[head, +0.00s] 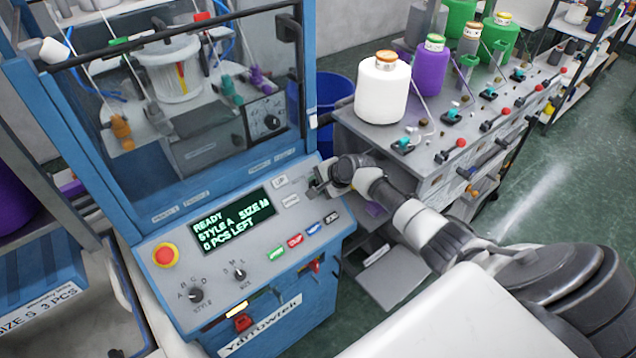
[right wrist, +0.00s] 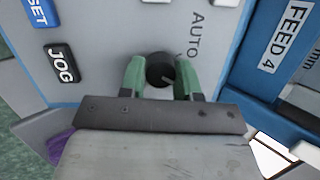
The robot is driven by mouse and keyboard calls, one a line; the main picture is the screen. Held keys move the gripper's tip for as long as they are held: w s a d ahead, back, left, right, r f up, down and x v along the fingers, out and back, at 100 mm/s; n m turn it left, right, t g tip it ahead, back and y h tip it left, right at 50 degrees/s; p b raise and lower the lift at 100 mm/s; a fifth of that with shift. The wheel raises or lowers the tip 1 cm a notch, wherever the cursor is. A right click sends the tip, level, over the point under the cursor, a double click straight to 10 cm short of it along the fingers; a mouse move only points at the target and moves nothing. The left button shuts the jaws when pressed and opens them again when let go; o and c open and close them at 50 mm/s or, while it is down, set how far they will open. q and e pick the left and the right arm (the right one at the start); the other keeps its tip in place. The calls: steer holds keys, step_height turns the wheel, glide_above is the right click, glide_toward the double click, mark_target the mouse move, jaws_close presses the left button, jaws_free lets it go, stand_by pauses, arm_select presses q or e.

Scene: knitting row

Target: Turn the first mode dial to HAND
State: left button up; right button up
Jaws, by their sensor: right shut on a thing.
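The mode dial, a round black knob (right wrist: 160,70), is on the grey control panel (right wrist: 105,30) in the right wrist view. My right gripper (right wrist: 160,76) has its two green fingers on either side of the knob, shut on it. The word AUTO is printed just beside the knob. I cannot read a HAND label, and the direction the knob points is unclear. In the head view my right gripper (head: 320,185) is at the panel's right end and hides the dial. My left gripper is not in view.
The panel has a display (head: 232,222) reading READY, STYLE A, SIZE M, 0 PCS LEFT. A red stop button (head: 165,255), a style dial (head: 195,294), a size dial (head: 239,274) and coloured buttons lie left of my gripper. A yarn-cone table (head: 425,145) stands to the right.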

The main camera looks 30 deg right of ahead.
stand_by(0.5)
steer(key=o, duration=0.9)
steer(key=shift+o, duration=0.2)
steer(key=shift+s+d, duration=0.1)
steer(key=b+v, duration=0.2)
steer(key=v, duration=0.8)
steer(key=shift+s+r, duration=0.2)
steer(key=shift+s, duration=0.1)
steer(key=shift+f, duration=0.1)
